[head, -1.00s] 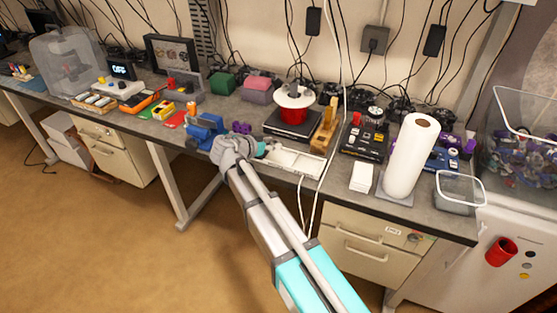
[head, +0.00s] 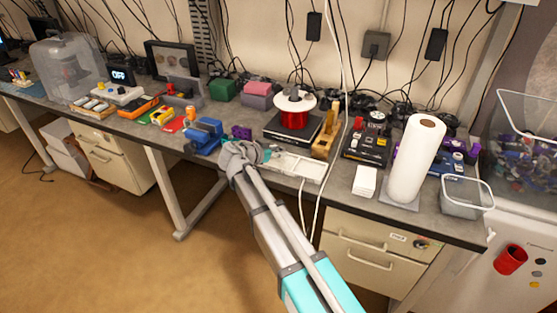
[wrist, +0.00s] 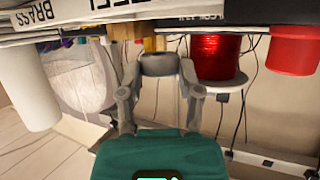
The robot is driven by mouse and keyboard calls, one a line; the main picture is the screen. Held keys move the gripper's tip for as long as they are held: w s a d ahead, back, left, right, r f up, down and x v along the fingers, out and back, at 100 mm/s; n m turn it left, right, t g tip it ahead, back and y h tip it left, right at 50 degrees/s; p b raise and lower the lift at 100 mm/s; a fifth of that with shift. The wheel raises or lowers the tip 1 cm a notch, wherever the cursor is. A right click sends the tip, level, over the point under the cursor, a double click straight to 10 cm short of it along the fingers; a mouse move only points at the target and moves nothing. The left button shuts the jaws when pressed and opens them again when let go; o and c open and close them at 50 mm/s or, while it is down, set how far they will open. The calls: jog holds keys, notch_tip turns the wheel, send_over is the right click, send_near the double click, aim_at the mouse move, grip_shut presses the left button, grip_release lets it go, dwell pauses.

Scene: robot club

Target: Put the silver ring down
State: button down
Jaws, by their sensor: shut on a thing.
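My gripper (wrist: 160,82) is shut on the silver ring (wrist: 160,65), a grey band between its two fingers in the wrist view. In the head view my gripper end (head: 242,156) is over the bench's front edge, at the left end of a white tray (head: 306,172). The ring cannot be made out there, as the wrist hides it. In the wrist view, which looks upside down, the pale tray edge (wrist: 75,31) runs along the top with a "BRASS" label and another partly cut label. I cannot tell whether the ring touches the tray.
A blue vise-like object (head: 204,137) stands left of my gripper. Behind the tray are a red spool (head: 295,116) on a dark scale-like box and a wooden block (head: 326,140). A paper towel roll (head: 415,160) stands to the right. The floor before the bench is clear.

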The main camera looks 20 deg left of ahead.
aim_at(276, 165)
jog(key=shift+w+f+b, duration=0.35)
jog(key=shift+f+b, duration=0.25)
jog(key=shift+f, duration=0.1)
jog(key=shift+f+b, duration=1.2)
jog(key=shift+f, duration=0.1)
jog(key=shift+c, duration=1.4)
grip_release()
jog(key=shift+s+r, duration=0.1)
jog(key=shift+r, duration=0.1)
jog(key=shift+s+a+r+p, duration=0.15)
jog(key=shift+s+p, duration=0.15)
jog(key=p+v, duration=0.4)
jog(key=v, duration=0.7)
